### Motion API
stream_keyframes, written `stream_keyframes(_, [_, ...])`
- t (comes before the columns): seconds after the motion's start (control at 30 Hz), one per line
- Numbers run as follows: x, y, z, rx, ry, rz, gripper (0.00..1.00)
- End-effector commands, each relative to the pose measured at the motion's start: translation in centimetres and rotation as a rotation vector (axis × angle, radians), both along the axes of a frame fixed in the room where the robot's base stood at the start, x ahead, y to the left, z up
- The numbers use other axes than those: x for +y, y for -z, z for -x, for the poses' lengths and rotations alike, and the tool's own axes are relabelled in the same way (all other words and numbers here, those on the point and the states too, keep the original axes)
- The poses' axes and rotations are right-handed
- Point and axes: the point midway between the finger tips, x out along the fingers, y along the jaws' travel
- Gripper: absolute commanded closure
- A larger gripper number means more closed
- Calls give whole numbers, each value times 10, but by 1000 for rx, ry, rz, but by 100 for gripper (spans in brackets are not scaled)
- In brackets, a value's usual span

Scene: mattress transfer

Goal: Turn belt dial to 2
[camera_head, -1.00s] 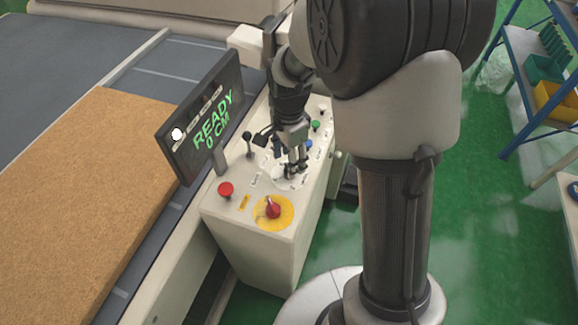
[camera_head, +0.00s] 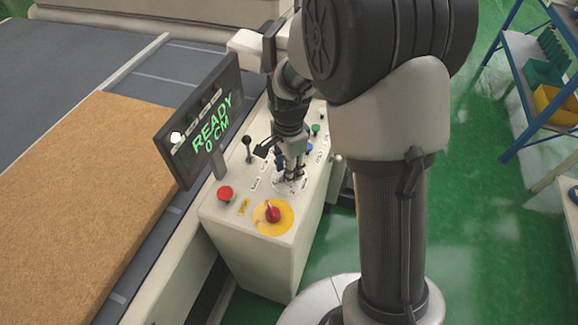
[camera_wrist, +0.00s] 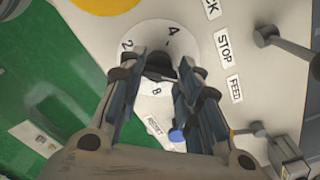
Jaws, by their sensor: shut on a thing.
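The belt dial is a dark knob (camera_wrist: 160,66) on a round white plate (camera_wrist: 152,34) marked 2, 4 and 8, seen in the wrist view. The 2 is at the plate's left, the 4 at the upper right and the 8 at the bottom. My gripper (camera_wrist: 160,76) has one finger on each side of the knob and is shut on it. Which number the knob points to is unclear. In the head view my gripper (camera_head: 291,176) reaches down onto the control panel (camera_head: 250,262) and hides most of the dial.
A red button (camera_head: 225,193), a red switch on a yellow disc (camera_head: 272,212) and a black lever (camera_head: 248,150) stand close by. A display (camera_head: 205,125) reads READY 0 CM. A brown mattress (camera_head: 85,190) lies on the belt at left. Blue shelving (camera_head: 530,85) stands at right.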

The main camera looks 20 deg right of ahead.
Motion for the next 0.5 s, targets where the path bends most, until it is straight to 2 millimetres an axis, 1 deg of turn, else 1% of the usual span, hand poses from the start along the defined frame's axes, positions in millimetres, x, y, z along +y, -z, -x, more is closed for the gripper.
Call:
stream_keyframes(0.03, [0, 0, 0, 0, 0, 0, 82])
stream_keyframes(0.2, [0, 0, 0, 0, 0, 0, 92])
stream_keyframes(0.5, [0, -1, 0, 1, -39, 0, 92])
